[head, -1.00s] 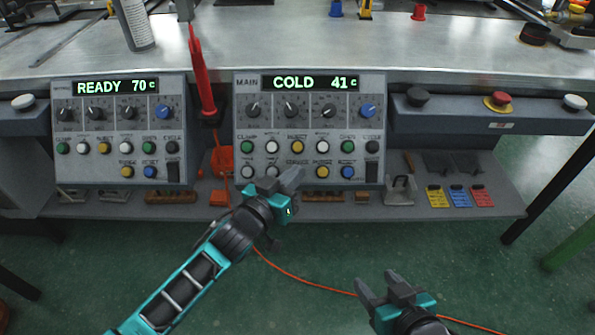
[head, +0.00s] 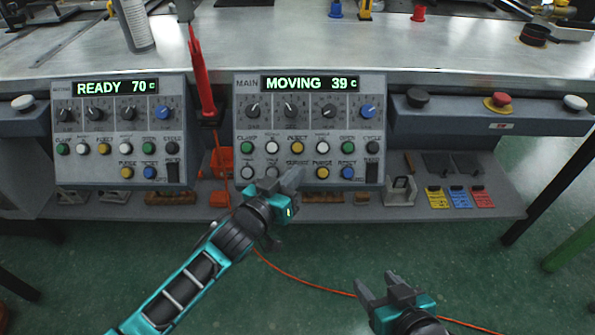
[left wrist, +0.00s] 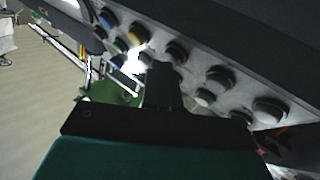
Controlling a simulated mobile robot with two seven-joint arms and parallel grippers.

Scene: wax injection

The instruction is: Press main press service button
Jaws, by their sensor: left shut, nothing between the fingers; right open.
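The main press panel (head: 310,85) is the right-hand one, with a display (head: 310,83) reading "MOVING 39 C". Its lower row has two white buttons, then the "SERVICE" label (head: 297,163), then the yellow purge button (head: 322,173) and a blue reset button (head: 348,173). The button under the "SERVICE" label is hidden behind my left gripper (head: 292,178). That gripper is shut and empty, its tips at this spot; contact cannot be told. In the left wrist view its dark fingers (left wrist: 163,85) reach among the panel's buttons. My right gripper (head: 376,282) is open and empty, low and well clear of the panel.
A second panel (head: 118,88) reading "READY 70 C" stands at the left. A red probe-like tool (head: 202,75) hangs between the panels. A red emergency button (head: 498,99) is on the right ledge. A low shelf (head: 490,205) with small parts runs beneath.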

